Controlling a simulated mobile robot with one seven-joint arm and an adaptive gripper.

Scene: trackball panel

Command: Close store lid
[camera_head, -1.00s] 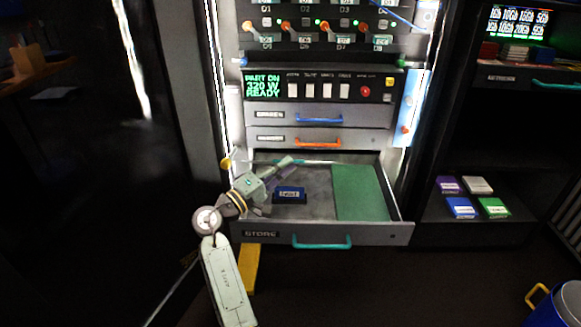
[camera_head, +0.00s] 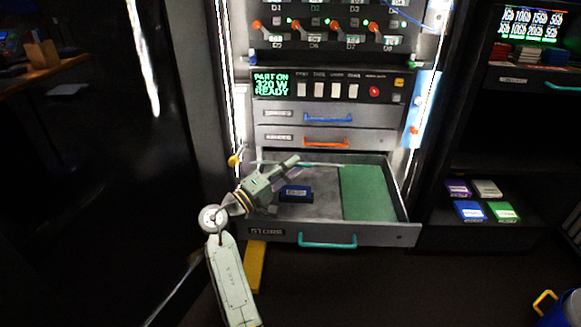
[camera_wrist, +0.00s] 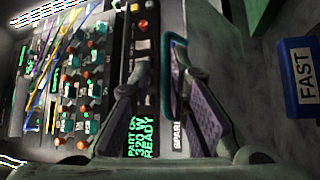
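The open drawer marked STORE (camera_head: 375,236) sticks out of the rack's lower part and has a teal handle (camera_head: 327,245). A flat green panel (camera_head: 368,192) covers its right part; I cannot tell whether this is the lid. A blue block (camera_head: 295,193) lies in the left part; its FAST label shows in the wrist view (camera_wrist: 304,72). My gripper (camera_head: 293,163) reaches over the drawer's left part toward its back. In the wrist view my gripper (camera_wrist: 172,85) is open, its two fingers apart with nothing held. Its fingers hide part of the drawer front behind.
Two shut drawers with a blue handle (camera_head: 327,118) and an orange handle (camera_head: 327,143) sit just above. A switch panel (camera_head: 333,88) is above them. A yellow knob (camera_head: 235,160) stands near my arm at the left. Shelves with coloured boxes (camera_head: 470,211) are at the right.

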